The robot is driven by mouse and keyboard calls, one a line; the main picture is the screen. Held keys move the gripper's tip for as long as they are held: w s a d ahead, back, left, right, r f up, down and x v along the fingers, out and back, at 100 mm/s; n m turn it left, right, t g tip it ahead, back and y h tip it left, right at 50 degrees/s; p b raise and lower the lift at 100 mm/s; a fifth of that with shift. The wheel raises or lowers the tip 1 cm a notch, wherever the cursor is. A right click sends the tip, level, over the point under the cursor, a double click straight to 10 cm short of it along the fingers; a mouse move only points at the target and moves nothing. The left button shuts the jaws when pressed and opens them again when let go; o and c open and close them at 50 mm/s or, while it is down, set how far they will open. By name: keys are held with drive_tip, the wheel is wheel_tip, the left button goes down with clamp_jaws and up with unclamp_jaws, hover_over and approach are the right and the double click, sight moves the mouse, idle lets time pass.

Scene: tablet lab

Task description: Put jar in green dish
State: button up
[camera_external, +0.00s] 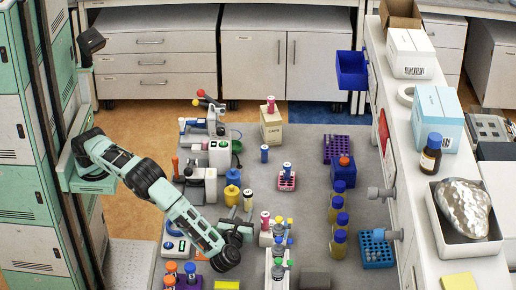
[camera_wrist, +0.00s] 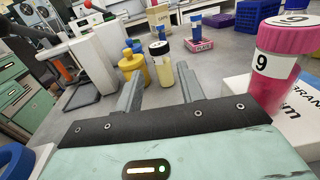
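A small jar with a black lid, white label and pale yellow contents (camera_external: 248,202) stands upright on the grey table. In the wrist view the jar (camera_wrist: 166,66) is just beyond my fingertips, roughly in line with the gap and apart from them. My gripper (camera_external: 241,212) is low over the table in front of it; in the wrist view my gripper (camera_wrist: 156,78) has its fingers apart with nothing between them. A green dish (camera_external: 237,146) stands farther back, partly hidden behind white equipment. I cannot make it out clearly in the wrist view.
A yellow bottle (camera_external: 232,195) stands left of the jar. A pink-capped tube (camera_wrist: 278,65) and white box are close at right. A pink rack (camera_external: 287,183) stands behind, right of the jar. White equipment (camera_external: 219,154) lines the left. Bare table lies right of the pink rack.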

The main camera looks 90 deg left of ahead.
drive_tip(key=shift+s+d, duration=0.15)
drive_tip(key=shift+d, duration=0.95)
drive_tip(key=o, duration=0.4)
drive_tip(key=shift+s+d, duration=0.15)
drive_tip(key=shift+d, duration=0.2)
drive_tip(key=shift+r, duration=0.1)
